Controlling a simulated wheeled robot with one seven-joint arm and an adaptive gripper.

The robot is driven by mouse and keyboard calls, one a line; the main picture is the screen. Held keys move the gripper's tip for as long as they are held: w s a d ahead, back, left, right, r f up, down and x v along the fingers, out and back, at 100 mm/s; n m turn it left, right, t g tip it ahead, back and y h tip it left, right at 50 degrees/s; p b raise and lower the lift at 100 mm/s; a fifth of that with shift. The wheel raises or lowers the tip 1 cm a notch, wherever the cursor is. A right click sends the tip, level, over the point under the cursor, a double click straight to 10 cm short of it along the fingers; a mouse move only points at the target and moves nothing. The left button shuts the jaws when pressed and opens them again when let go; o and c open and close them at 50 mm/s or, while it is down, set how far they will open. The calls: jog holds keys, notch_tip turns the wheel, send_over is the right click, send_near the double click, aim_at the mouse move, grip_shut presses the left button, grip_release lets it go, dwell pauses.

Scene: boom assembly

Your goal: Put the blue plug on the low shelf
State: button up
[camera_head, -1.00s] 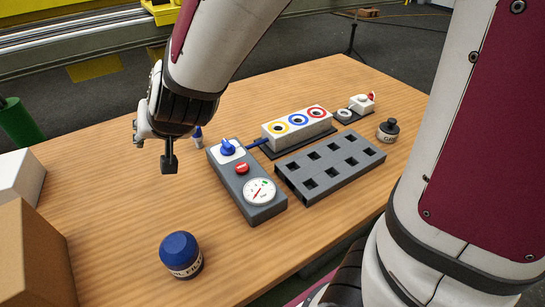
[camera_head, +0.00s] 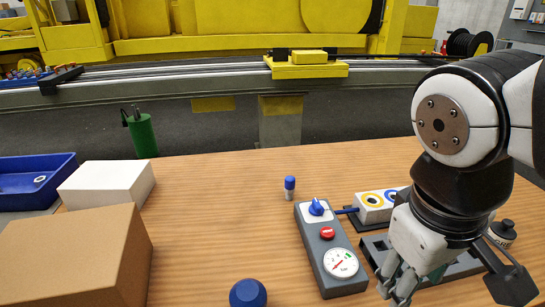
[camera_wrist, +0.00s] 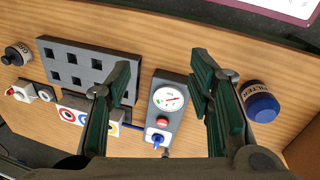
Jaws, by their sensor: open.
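A small upright plug-like piece with a blue top and pale lower part (camera_head: 290,187) stands on the table behind the gauge box in the head view; it looks like the blue plug. I cannot pick out a low shelf in either current view.
The grey gauge box (camera_head: 333,262) has a blue knob and red button. A slotted block (camera_wrist: 80,65) and ringed white block (camera_head: 372,207) lie beside it. A blue-capped filter jar (camera_wrist: 262,100) is near. Cartons (camera_head: 75,262) and a blue tray (camera_head: 38,182) are left.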

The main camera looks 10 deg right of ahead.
jog(key=w+d+n+t+h, duration=0.1)
jog(key=w+d+n+h, duration=0.1)
jog(key=w+n+h, duration=0.55)
jog(key=w+d+n+t+h, duration=0.15)
jog(key=w+n, duration=0.35)
jog(key=w, duration=0.5)
jog(key=n+t+y, duration=0.2)
jog(key=n+t, duration=0.8)
jog(key=n, duration=0.5)
send_near(288, 180)
jog(key=x, duration=0.4)
jog(key=r+x, duration=0.1)
jog(key=x, duration=0.1)
jog(key=shift+w+a, duration=0.1)
jog(key=shift+w, duration=0.15)
jog(key=shift+s+f+b+x, duration=0.1)
jog(key=shift+f+x, duration=0.1)
jog(key=shift+x, duration=0.7)
jog(key=shift+s+f+b+x, duration=0.1)
jog(key=shift+f+x, duration=0.1)
jog(key=shift+x, duration=0.7)
jog(key=shift+s+f+b+x, duration=0.1)
jog(key=shift+f+x, duration=0.1)
jog(key=shift+x, duration=0.7)
jog(key=shift+w, duration=0.1)
